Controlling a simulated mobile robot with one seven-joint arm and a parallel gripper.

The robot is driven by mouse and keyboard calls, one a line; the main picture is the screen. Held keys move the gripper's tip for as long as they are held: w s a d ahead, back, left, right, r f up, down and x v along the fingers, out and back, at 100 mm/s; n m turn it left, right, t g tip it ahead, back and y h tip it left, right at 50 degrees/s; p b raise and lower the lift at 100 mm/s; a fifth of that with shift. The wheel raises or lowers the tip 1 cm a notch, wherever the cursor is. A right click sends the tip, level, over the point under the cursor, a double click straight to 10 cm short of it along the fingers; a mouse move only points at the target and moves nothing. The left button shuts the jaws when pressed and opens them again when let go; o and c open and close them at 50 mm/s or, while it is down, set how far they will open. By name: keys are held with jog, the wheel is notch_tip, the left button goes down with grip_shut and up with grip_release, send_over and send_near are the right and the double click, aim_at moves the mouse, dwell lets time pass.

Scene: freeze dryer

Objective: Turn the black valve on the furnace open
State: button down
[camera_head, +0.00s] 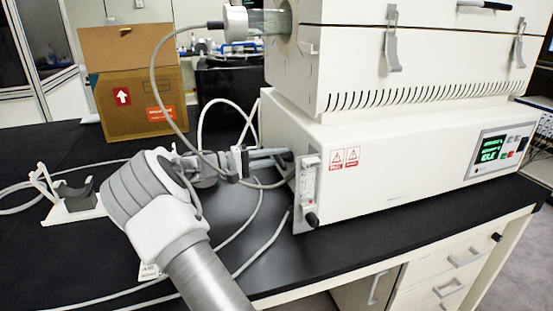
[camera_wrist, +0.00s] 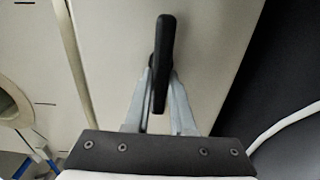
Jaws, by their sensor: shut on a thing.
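The white furnace (camera_head: 400,165) stands on the black bench at the right in the head view. In the wrist view, the black valve (camera_wrist: 164,45) is a long narrow handle in front of a pale furnace panel (camera_wrist: 215,50). It runs upright in that picture. My gripper (camera_wrist: 160,82) is shut on it, with one grey finger on each side.
A flowmeter (camera_head: 308,182) with a black knob (camera_head: 312,219) is on the furnace's front left corner, close to my gripper. Hoses (camera_head: 262,225) lie around my arm. A white stand (camera_head: 75,205) is at left, and a cardboard box (camera_head: 135,90) is behind.

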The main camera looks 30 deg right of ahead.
jog(key=shift+s, duration=0.1)
jog(key=c, duration=0.8)
grip_release()
jog(key=shift+o, duration=0.2)
jog(key=p+v, duration=0.3)
jog(key=v, duration=1.4)
jog(key=shift+a+p, duration=0.2)
jog(key=shift+p, duration=0.1)
